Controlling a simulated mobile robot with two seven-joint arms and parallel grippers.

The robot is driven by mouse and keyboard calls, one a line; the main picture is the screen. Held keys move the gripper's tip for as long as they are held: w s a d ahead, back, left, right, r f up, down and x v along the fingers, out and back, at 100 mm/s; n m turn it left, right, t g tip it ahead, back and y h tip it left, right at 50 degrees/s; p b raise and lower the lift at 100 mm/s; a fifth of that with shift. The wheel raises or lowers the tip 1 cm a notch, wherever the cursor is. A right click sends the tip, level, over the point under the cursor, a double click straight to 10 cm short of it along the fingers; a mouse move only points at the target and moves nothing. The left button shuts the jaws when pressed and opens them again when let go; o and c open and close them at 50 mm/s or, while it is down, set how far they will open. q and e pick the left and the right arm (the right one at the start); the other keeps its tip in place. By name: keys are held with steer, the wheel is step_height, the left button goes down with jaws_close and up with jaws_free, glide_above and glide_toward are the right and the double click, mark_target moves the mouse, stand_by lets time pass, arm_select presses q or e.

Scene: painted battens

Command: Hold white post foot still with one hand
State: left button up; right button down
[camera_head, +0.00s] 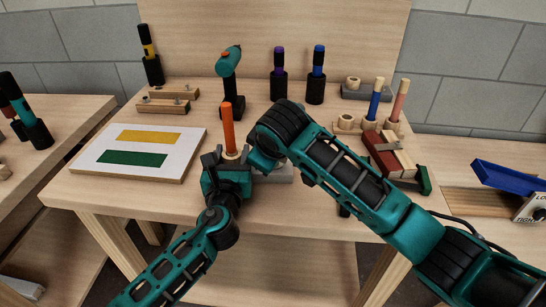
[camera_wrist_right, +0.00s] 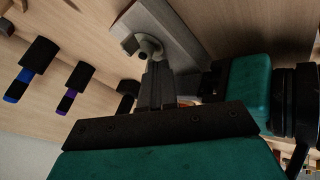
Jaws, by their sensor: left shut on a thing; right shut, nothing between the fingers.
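The white post foot (camera_head: 283,174) is a pale grey-white block low on the bench, mostly hidden by my grippers and right forearm. It also shows in the right wrist view as a long grey block (camera_wrist_right: 188,38). An orange post (camera_head: 228,128) stands upright with a pale round wooden piece around its lower end. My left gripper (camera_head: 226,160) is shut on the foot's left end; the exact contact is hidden. My right gripper (camera_wrist_right: 154,68) is shut and empty, its fingertips close to a pale rounded piece (camera_wrist_right: 148,46) beside the foot. I cannot tell whether they touch.
A white board (camera_head: 140,152) with yellow and green battens lies left on the bench. A teal drill (camera_head: 230,75) and several black-holstered tools stand behind. A blue tray (camera_head: 510,178) is far right.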

steer(key=m, duration=0.1)
steer(key=m+h, duration=0.2)
steer(key=shift+w+a, duration=0.3)
steer(key=shift+w, duration=0.1)
steer(key=shift+w+a, duration=0.1)
steer(key=shift+w, duration=0.4)
stand_by(1.1)
